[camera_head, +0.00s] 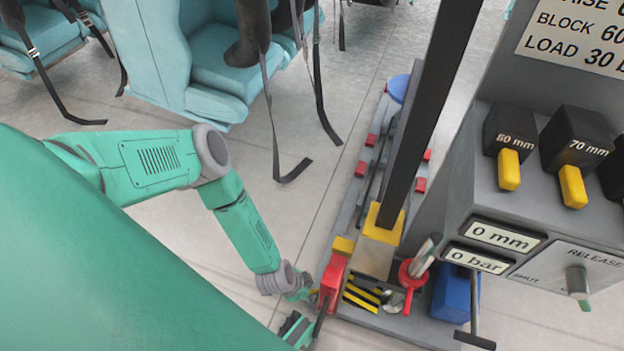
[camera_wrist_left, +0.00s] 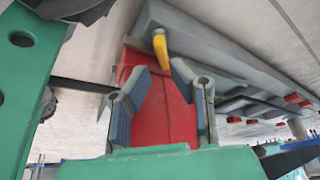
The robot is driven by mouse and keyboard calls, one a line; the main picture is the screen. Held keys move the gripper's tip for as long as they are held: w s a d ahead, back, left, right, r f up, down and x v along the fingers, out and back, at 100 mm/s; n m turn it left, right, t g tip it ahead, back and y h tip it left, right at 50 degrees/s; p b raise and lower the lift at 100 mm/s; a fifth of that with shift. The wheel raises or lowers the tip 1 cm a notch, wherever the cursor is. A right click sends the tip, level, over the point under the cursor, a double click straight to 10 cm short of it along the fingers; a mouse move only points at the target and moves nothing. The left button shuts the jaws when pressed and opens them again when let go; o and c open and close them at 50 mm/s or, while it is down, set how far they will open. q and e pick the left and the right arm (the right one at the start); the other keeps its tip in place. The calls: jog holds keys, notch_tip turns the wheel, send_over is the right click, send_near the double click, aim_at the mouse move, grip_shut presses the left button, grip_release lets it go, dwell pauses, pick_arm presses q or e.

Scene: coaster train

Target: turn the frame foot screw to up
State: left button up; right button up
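My left gripper (camera_head: 306,290) reaches to the near end of the grey frame (camera_head: 349,211), beside a red block (camera_head: 333,283). In the left wrist view its two fingers (camera_wrist_left: 165,100) stand apart, with the red block (camera_wrist_left: 168,112) behind and between them. Whether they touch it I cannot tell. A yellow peg (camera_wrist_left: 161,50) shows just past the fingertips. No label shows which part is the foot screw.
A black post (camera_head: 428,110) rises from the frame. A red round part (camera_head: 408,273) with a grey handle stands to the right. The grey control console (camera_head: 480,170) reads 0 mm and 0 bar. Turquoise seats (camera_head: 215,75) with hanging straps stand at the back left.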

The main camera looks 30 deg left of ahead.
aim_at(312, 293)
pick_arm(q)
jog(key=b+x, duration=0.1)
jog(key=x, duration=0.1)
jog(key=shift+f, duration=0.3)
jog(key=shift+w+a+f, duration=0.2)
jog(key=shift+a+f, duration=0.05)
jog(key=shift+f, duration=0.2)
jog(key=shift+d+r, duration=0.1)
jog(key=shift+d, duration=0.1)
grip_shut()
jog(key=shift+d, duration=0.15)
jog(key=shift+s, duration=0.1)
jog(key=n, duration=0.2)
jog(key=n+y, duration=0.1)
jog(key=n, duration=0.1)
jog(key=shift+n+t+y, duration=0.3)
jog(key=shift+t, duration=0.1)
